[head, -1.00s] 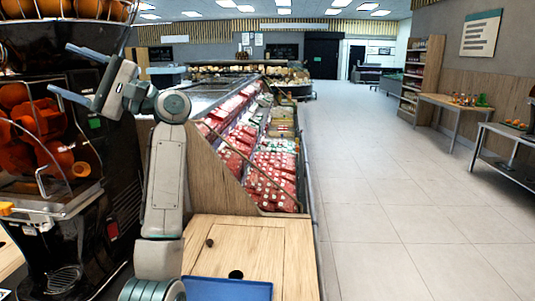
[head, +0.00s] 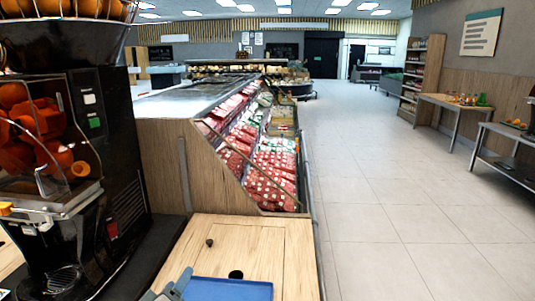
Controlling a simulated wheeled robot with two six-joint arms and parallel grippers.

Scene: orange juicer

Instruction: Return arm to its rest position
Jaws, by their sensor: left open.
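My left gripper (head: 168,288) shows only in part at the bottom edge of the head view. Its grey fingers are open with nothing between them, beside the left end of a blue tray (head: 232,290). The rest of my left arm is below the picture. My right gripper is not in view. The black orange juicer (head: 115,150) stands at the left, with orange pieces (head: 40,125) behind its clear cover and whole oranges (head: 60,7) in the basket on top.
The wooden counter (head: 260,240) has a dark round hole and a small dark knob. A chilled display (head: 270,165) with red packs stands behind it. Side tables (head: 455,103) stand at the right. The tiled floor (head: 390,200) between is clear.

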